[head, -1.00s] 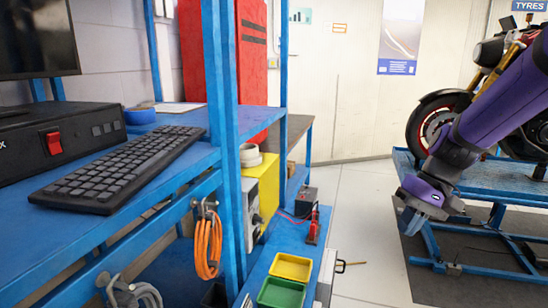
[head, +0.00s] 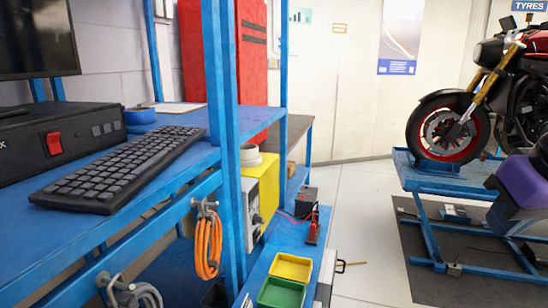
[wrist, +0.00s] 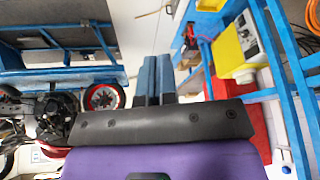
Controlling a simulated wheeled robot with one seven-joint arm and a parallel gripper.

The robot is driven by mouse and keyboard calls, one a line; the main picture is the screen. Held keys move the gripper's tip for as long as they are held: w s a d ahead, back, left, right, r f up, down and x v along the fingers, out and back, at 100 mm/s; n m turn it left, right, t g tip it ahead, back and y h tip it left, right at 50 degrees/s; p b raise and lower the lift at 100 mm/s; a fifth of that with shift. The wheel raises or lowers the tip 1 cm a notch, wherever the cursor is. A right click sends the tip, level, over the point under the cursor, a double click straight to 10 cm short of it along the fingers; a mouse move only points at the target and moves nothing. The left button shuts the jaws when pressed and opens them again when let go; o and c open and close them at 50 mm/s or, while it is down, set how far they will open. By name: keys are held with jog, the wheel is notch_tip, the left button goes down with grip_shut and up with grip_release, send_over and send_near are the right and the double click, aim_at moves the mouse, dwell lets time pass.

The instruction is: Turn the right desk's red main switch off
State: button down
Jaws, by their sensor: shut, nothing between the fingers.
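A red rocker switch (head: 54,143) sits on the front of a black box (head: 90,133) on the blue desk (head: 70,240) at the left of the head view. I cannot tell its on or off position, nor whether this is the right desk. My gripper (wrist: 156,62) shows in the wrist view with its two blue fingers together, empty, over open floor. In the head view only a purple part of my arm shows at the right edge; the gripper is out of that picture. The switch is not seen in the wrist view.
A keyboard (head: 120,170) lies in front of the box. A blue upright post (head: 221,120) stands at the desk's end, with an orange cable (head: 208,245) hanging beside it. A motorcycle (head: 455,125) stands on a blue lift (head: 445,182). Clear floor (head: 368,220) lies between.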

jog(key=c, duration=1.8)
grip_release()
jog(key=shift+s+d+r, duration=0.1)
jog(key=shift+s, duration=0.3)
jog(key=shift+c, duration=0.2)
jog(key=o, duration=0.8)
jog(key=shift+s, duration=0.1)
jog(key=w+a+f+m+g+y, duration=0.2)
jog(key=w+f+m+g+y, duration=0.3)
jog(key=w+f, duration=0.75)
jog(key=w+a+f+m+g+y, duration=0.25)
jog(key=w+f+m+y, duration=0.35)
jog(key=w+f, duration=0.65)
notch_tip(320, 180, down, 36)
jog(key=d+m+t+y, duration=0.2)
jog(key=m+t+y, duration=0.5)
jog(key=m, duration=0.7)
jog(key=shift+t+h, duration=0.5)
jog(key=shift+t, duration=0.15)
jog(key=x, duration=1)
jog(key=shift+w+a, duration=0.15)
jog(key=shift+a, duration=0.05)
